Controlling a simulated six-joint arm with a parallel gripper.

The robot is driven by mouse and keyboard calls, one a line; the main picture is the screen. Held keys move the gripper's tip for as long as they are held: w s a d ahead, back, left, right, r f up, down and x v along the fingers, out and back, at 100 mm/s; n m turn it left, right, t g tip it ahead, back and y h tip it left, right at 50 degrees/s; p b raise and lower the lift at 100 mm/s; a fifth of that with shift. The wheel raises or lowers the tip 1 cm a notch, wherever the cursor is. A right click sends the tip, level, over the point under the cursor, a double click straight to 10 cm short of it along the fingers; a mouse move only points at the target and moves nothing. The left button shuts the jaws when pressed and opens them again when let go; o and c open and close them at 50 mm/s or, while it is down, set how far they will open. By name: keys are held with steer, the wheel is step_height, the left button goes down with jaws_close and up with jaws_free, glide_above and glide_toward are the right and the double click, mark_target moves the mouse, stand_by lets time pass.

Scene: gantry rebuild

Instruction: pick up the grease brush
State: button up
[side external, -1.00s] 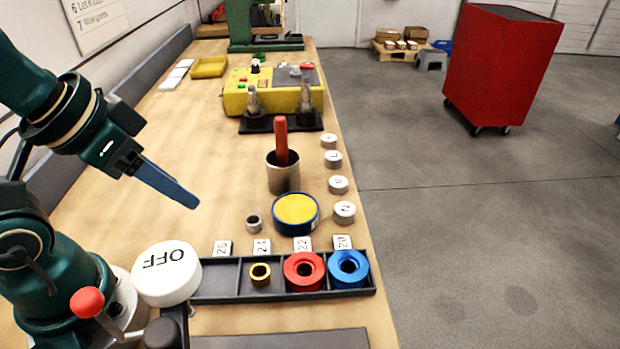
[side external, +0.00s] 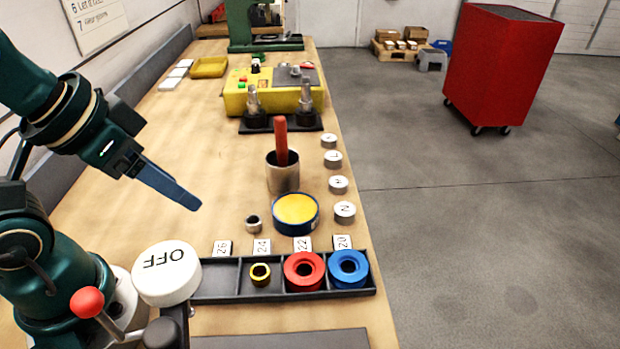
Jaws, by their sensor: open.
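The grease brush (side external: 281,141) shows as a red handle standing nearly upright in a grey metal cup (side external: 283,178) on the bench. Its lower end is hidden inside the cup. My gripper (side external: 194,204) is above the bench, left of the cup and apart from it, with its blue fingers pointing down to the right. The fingers overlap from this side, so the gap between them is hard to see; the gripper is open and nothing shows in it.
A round tin with a yellow top (side external: 296,209) and a small ring (side external: 253,223) stand in front of the cup. A black tray (side external: 221,282) holds coloured rings. Several white-topped discs line the right edge. A yellow box (side external: 240,103) with posts stands behind. Bare bench lies left of the cup.

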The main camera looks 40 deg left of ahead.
steer(key=w+r, duration=0.6)
steer(key=g, duration=0.1)
glide_toward(284, 133)
steer(key=shift+g, duration=0.7)
steer(key=w+f, duration=0.2)
steer(key=w+a+f, duration=0.1)
steer(key=f, duration=0.1)
steer(key=shift+w+f, duration=0.35)
steer(key=shift+x, duration=2.75)
steer(key=shift+s, duration=0.15)
jaws_close()
